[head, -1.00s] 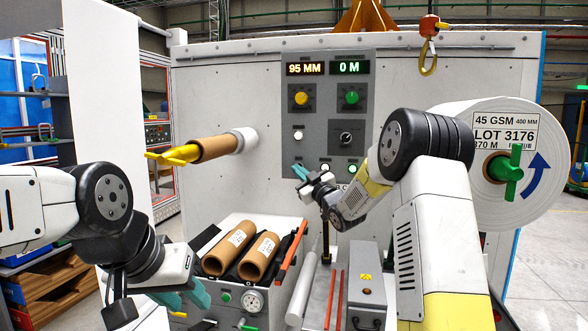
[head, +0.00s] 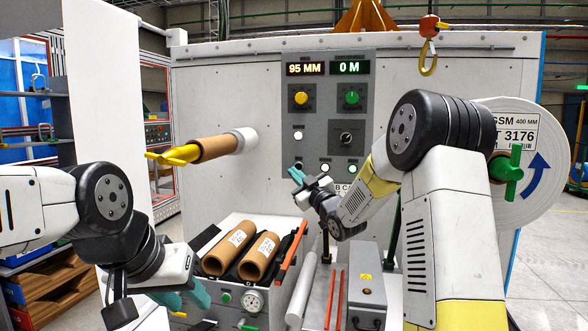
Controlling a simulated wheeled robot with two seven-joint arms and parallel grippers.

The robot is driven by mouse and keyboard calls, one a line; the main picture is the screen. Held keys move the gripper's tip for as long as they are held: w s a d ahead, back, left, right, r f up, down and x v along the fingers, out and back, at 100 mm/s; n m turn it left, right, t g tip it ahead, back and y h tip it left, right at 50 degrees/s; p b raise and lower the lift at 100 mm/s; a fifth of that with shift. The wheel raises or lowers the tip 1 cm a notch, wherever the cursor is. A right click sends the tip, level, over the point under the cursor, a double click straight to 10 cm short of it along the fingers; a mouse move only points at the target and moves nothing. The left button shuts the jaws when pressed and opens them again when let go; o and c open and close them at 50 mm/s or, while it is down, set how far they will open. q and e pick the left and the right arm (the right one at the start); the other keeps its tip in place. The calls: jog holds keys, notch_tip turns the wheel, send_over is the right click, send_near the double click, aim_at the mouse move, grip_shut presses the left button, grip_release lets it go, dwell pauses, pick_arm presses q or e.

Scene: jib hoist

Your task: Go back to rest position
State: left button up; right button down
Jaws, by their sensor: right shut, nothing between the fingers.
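My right gripper (head: 296,174) has teal fingertips that are shut and empty, held in front of the grey control panel (head: 328,110) near its lower buttons. I cannot tell whether it touches a button. My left gripper (head: 188,299) is low at the left, in front of the cart with the cardboard cores. Its teal fingers are partly hidden by its own wrist, so its opening is unclear. The panel displays (head: 327,68) read 95 MM and 0 M.
A cardboard core (head: 214,148) sits on a shaft with a yellow end. Two more cores (head: 260,255) lie in a tray. A large white roll (head: 535,190) with a green handle stands right, partly behind my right arm. An orange-topped hook (head: 428,60) hangs above.

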jog(key=shift+s, duration=0.1)
jog(key=s+d+f+m+g+h, duration=0.2)
jog(key=s+d+m+g+h, duration=0.2)
jog(key=s, duration=0.7)
jog(key=s+d+f+m+g+h, duration=0.2)
jog(key=s+d+m+g+h, duration=0.25)
jog(key=s, duration=0.75)
jog(key=s+f+m+g, duration=0.1)
jog(key=s+f+g, duration=0.1)
jog(key=s, duration=0.7)
jog(key=s+f+m+g, duration=0.1)
jog(key=s+f+g, duration=0.1)
jog(key=s+f, duration=0.3)
jog(key=s+y, duration=0.1)
jog(key=s, duration=0.3)
jog(key=shift+s+a, duration=0.35)
jog(key=shift+w+r, duration=0.1)
jog(key=w+a+r+t, duration=0.1)
jog(key=w+a+r, duration=0.2)
jog(key=w, duration=0.9)
jog(key=w+a+r+t+y, duration=0.1)
jog(key=w+r, duration=0.4)
jog(key=w, duration=0.8)
jog(key=w+a+r+n+t+y, duration=0.1)
jog(key=w+a+r+t, duration=0.2)
jog(key=w, duration=1)
jog(key=shift+a+r, duration=0.45)
jog(key=shift+a, duration=0.65)
